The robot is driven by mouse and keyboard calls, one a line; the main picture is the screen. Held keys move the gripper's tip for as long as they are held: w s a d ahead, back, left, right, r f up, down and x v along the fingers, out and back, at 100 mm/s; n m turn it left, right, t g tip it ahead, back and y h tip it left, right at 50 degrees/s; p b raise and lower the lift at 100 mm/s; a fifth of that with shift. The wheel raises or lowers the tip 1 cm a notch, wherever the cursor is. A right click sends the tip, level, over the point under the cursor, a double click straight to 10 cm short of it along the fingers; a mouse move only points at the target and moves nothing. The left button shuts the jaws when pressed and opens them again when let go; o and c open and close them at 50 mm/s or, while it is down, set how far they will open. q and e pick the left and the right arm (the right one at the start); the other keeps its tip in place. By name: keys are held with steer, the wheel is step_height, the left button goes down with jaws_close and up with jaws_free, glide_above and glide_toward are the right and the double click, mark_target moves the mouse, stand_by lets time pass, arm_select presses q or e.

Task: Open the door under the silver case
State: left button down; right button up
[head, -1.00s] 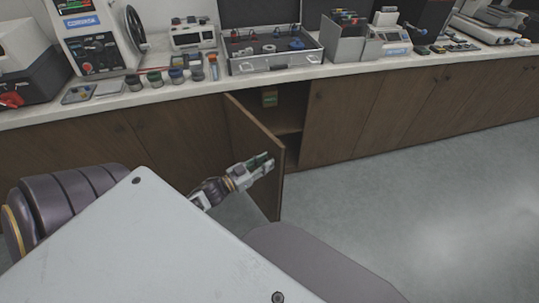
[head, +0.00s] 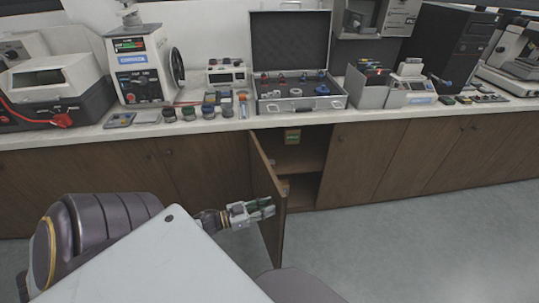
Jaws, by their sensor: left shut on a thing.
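The silver case (head: 299,104) stands open on the counter, its dark lid (head: 290,44) raised at the back. Below it, a brown wooden cabinet door (head: 263,178) is swung well out from the cabinet, hinged on its left side. The cabinet interior (head: 300,160) shows a shelf and a small greenish-yellow item (head: 292,135). My left gripper (head: 266,208) is at the door's outer face near its free edge, shut on the door. The exact grip point is too small to make out. My right gripper is out of view.
The long white counter (head: 210,126) holds a mounting press (head: 141,70), several small jars (head: 205,108), a grey bin (head: 372,88) and a black computer tower (head: 446,50). Closed brown cabinet doors flank the opening. Grey floor (head: 430,245) at the right is clear.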

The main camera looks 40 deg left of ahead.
arm_select(q)
steer(key=shift+s, duration=0.1)
stand_by(0.3)
steer(key=c, duration=1.2)
jaws_free()
steer(key=shift+a, duration=0.1)
steer(key=shift+v, duration=6)
steer(key=shift+f, duration=0.1)
